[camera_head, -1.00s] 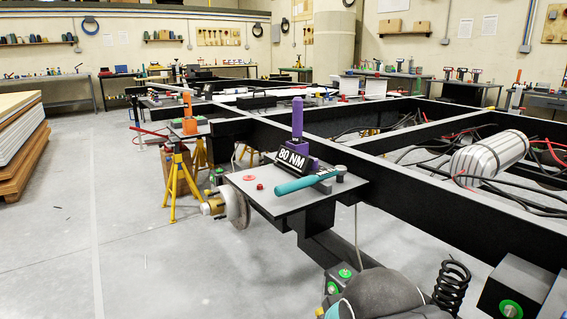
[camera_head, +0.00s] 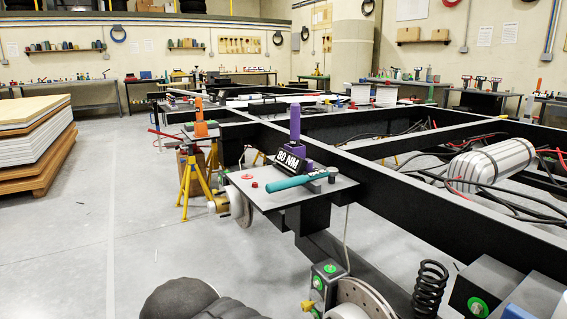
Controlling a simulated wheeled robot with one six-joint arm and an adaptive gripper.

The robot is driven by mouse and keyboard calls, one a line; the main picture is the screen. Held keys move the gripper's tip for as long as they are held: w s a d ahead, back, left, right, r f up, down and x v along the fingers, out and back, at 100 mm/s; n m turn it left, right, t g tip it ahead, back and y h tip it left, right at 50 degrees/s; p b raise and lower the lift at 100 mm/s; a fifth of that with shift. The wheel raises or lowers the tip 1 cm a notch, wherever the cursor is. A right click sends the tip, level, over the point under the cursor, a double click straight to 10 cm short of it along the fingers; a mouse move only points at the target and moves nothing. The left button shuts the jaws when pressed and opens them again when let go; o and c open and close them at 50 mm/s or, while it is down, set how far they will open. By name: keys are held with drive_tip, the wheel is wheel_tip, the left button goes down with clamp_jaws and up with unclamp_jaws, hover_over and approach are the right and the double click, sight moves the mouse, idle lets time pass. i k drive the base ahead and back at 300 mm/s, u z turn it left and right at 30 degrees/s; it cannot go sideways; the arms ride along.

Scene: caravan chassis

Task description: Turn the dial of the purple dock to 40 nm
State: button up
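The purple dock (camera_head: 295,122) stands upright on a grey plate (camera_head: 312,193) fixed to the black chassis beam. A black block (camera_head: 290,160) at its foot reads "80 NM", though the lettering is small. A teal-handled tool (camera_head: 290,183) lies across the front of the plate, with its far end toward the right. I cannot make out a separate dial on the dock. A dark rounded part of my own arm shows at the bottom edge, left of centre, well in front of the plate. My gripper's fingers are not in the picture.
Small red pieces (camera_head: 247,176) lie on the plate's left side. A brake disc (camera_head: 365,305) and a black coil spring (camera_head: 430,288) stand at the lower right. The floor at left is clear up to stacked boards (camera_head: 35,150).

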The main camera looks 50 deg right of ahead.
sight(309, 168)
drive_tip(key=i, duration=1.4)
drive_tip(key=z, duration=3.5)
drive_tip(key=i, duration=0.5)
drive_tip(key=z, duration=0.05)
